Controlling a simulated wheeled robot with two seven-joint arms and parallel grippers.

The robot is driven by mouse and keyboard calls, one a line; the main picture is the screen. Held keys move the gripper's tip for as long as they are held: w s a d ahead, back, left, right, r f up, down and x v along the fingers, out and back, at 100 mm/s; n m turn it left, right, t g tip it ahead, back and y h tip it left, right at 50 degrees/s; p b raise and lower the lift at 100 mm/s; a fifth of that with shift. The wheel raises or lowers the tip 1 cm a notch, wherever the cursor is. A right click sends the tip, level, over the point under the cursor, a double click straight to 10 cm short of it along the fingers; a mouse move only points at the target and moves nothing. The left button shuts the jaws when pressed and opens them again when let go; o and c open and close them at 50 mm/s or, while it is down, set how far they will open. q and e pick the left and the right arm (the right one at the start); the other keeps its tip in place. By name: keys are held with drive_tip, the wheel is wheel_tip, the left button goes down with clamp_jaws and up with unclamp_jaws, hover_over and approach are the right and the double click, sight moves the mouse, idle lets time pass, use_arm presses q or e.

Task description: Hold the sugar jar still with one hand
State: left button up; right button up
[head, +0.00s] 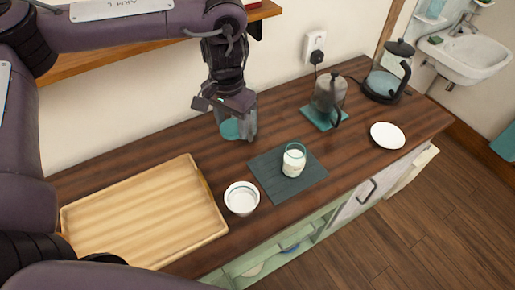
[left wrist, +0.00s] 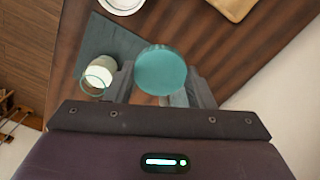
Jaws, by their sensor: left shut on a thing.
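The sugar jar, seen as a round teal top (left wrist: 161,70), sits between the fingers of my left gripper (left wrist: 160,92) in the left wrist view. In the head view the left gripper (head: 237,125) reaches down from above at the back of the counter. Its fingers are shut on the jar's sides, and part of the teal jar (head: 230,129) shows there. The gripper hides much of the jar, which looks upright on the wood. My right gripper is not in view.
A glass with white contents (head: 293,163) stands on a dark mat (head: 265,170), right of the jar. A shelf (head: 110,55) runs above.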

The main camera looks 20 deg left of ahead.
use_arm(q)
drive_tip(key=b, duration=0.3)
hover_over(238, 174)
wheel_tip(238, 174, down, 15)
drive_tip(key=shift+r, duration=0.2)
drive_tip(key=shift+f+b, duration=0.75)
drive_tip(key=shift+f, duration=1.6)
drive_tip(key=shift+f, duration=0.1)
drive_tip(key=o, duration=1.1)
wheel_tip(238, 174, up, 12)
drive_tip(key=p, duration=0.3)
